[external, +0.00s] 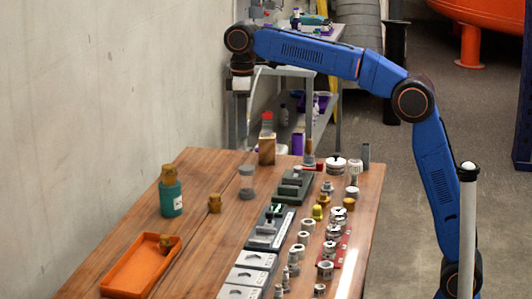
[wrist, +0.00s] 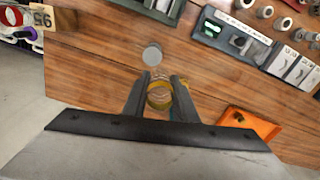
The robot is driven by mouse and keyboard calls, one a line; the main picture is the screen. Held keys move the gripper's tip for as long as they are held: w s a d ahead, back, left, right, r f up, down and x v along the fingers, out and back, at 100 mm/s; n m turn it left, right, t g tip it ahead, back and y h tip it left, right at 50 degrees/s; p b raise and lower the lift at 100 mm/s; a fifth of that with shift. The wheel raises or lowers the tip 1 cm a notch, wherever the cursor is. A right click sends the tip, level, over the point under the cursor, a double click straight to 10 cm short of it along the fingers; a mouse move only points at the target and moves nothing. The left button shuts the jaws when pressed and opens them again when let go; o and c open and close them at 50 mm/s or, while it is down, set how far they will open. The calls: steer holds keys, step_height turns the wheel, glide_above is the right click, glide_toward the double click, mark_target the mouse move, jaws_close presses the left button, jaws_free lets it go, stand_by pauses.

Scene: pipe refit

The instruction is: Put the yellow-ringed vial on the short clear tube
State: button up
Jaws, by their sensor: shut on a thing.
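My gripper (wrist: 161,80) is shut on a round, clear thing with a yellow ring, which I take to be the yellow-ringed vial (wrist: 159,97); it sits between the two dark fingers. In the external view my gripper (external: 241,90) is raised high above the far left end of the table, and the vial is too small there to make out. A grey-topped round piece (external: 246,183) stands on the table below; its flat top (wrist: 152,55) shows just beyond the fingers in the wrist view. I cannot tell which piece is the short clear tube.
A teal bottle (external: 171,194), a brass fitting (external: 214,203) and an orange tray (external: 128,268) stand on the left side. A wooden block (external: 266,150) is at the far end. Dark fixtures (external: 270,228) and several metal fittings crowd the right. Bare wood lies between.

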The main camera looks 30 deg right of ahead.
steer(key=w+d, duration=0.1)
steer(key=d, duration=0.1)
glide_toward(247, 168)
steer(key=shift+f, duration=2.65)
steer(key=shift+f, duration=0.15)
steer(key=o, duration=1)
step_height(247, 168, up, 12)
steer(key=shift+r, duration=0.15)
